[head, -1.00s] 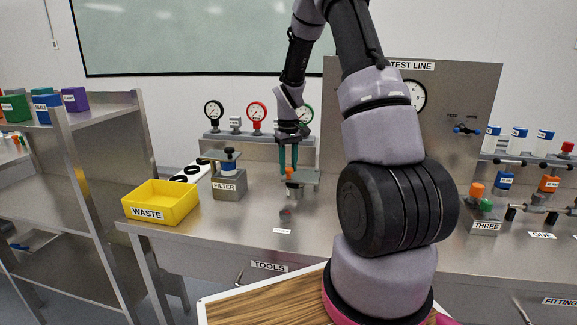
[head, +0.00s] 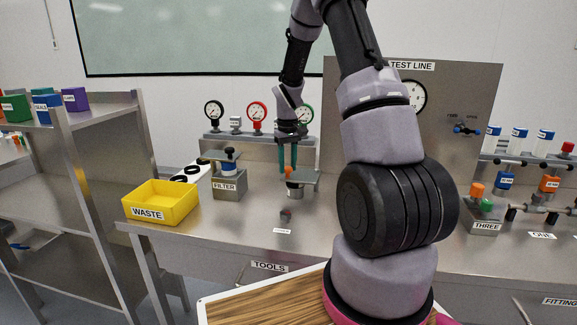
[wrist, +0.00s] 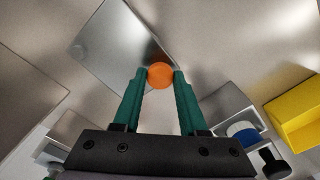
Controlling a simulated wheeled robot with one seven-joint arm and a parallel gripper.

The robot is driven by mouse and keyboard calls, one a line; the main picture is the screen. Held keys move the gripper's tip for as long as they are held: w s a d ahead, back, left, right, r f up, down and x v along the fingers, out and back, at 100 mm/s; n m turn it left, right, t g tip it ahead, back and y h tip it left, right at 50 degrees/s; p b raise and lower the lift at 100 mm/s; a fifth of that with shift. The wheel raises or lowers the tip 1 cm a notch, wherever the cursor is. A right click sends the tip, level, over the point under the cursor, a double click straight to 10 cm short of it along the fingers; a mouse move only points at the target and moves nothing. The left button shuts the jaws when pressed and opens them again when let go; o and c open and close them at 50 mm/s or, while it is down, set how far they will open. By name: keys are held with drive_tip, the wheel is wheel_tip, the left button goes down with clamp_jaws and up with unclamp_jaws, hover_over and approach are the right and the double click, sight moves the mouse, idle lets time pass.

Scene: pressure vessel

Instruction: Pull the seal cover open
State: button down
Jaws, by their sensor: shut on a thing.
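My gripper (head: 288,166) points down over the bench with its two green fingers shut on an orange knob (wrist: 160,75). In the head view the knob (head: 289,173) shows between the fingertips. A flat grey metal plate, which looks like the seal cover (head: 308,177), lies beside the knob; in the wrist view the plate (wrist: 115,45) spreads to the upper left of it. A short metal cylinder (head: 295,192) shows below the plate. How the knob joins the plate is hidden by the fingers.
A filter stand (head: 228,186) and a yellow waste bin (head: 160,203) stand to the left. Gauges (head: 257,112) stand behind. A small dark red-topped part (head: 286,213) lies in front. The test line panel (head: 460,95) is to the right. The bench front is mostly clear.

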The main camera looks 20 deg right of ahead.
drive_tip(key=shift+w+m, duration=0.7)
drive_tip(key=w+d+m, duration=0.9)
drive_tip(key=d+m, duration=0.5)
drive_tip(key=m, duration=0.5)
drive_tip(key=shift+w, duration=0.35)
drive_tip(key=shift+c, duration=2.3)
unclamp_jaws()
drive_tip(key=shift+r, duration=0.15)
